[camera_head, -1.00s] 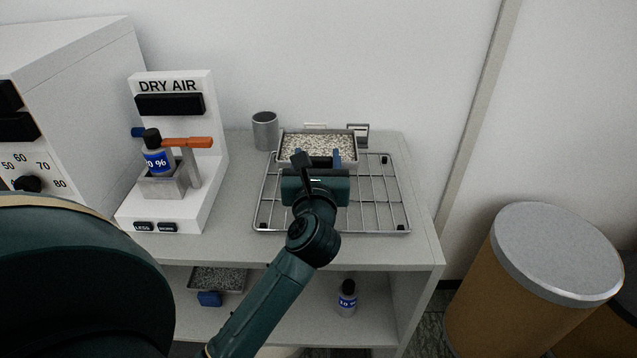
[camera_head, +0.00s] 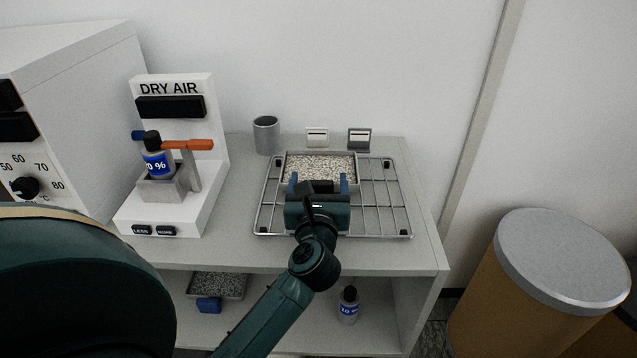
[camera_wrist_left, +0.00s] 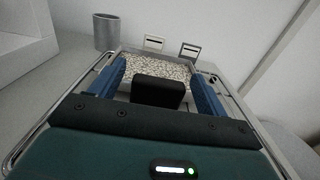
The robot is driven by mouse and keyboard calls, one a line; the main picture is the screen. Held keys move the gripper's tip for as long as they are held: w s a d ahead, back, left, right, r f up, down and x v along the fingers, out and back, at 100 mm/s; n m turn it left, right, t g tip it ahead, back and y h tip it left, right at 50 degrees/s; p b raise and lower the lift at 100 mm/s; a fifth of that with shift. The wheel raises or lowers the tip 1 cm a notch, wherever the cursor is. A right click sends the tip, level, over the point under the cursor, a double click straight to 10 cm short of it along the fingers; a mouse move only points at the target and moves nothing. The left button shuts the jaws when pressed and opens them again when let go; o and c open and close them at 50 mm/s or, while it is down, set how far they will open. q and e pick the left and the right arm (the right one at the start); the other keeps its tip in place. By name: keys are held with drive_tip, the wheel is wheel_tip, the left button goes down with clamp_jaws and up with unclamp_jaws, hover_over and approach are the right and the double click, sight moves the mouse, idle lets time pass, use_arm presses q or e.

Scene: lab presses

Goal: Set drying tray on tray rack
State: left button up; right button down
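The drying tray (camera_head: 320,154), a shallow metal tray filled with pale speckled grains, sits level on the wire tray rack (camera_head: 385,210), toward its back left. Its grains also show in the left wrist view (camera_wrist_left: 160,68). My left gripper (camera_head: 318,184) is at the tray's front side, above the rack. Its blue fingers stand wide apart, with a black block, apparently the tray's handle (camera_wrist_left: 158,92), between them and visible gaps on both sides. The gripper hides the tray's front edge and part of the rack. My right gripper is not in view.
A grey cup (camera_head: 266,136) and two small card holders (camera_head: 359,139) stand behind the rack. The white DRY AIR stand (camera_head: 205,195) with a bottle is left. A second tray (camera_head: 218,285) and a bottle (camera_head: 348,306) are on the lower shelf. A drum (camera_head: 545,290) stands right.

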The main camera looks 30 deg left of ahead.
use_arm(q)
drive_tip(key=shift+r, duration=0.2)
drive_tip(key=shift+s+d+f, duration=0.1)
drive_tip(key=shift+s+d, duration=0.1)
drive_tip(key=shift+s, duration=0.05)
drive_tip(key=v, duration=0.6)
drive_tip(key=shift+s+b, duration=0.15)
drive_tip(key=shift+b, duration=0.25)
drive_tip(key=shift+s+d, duration=0.2)
drive_tip(key=shift+s, duration=0.05)
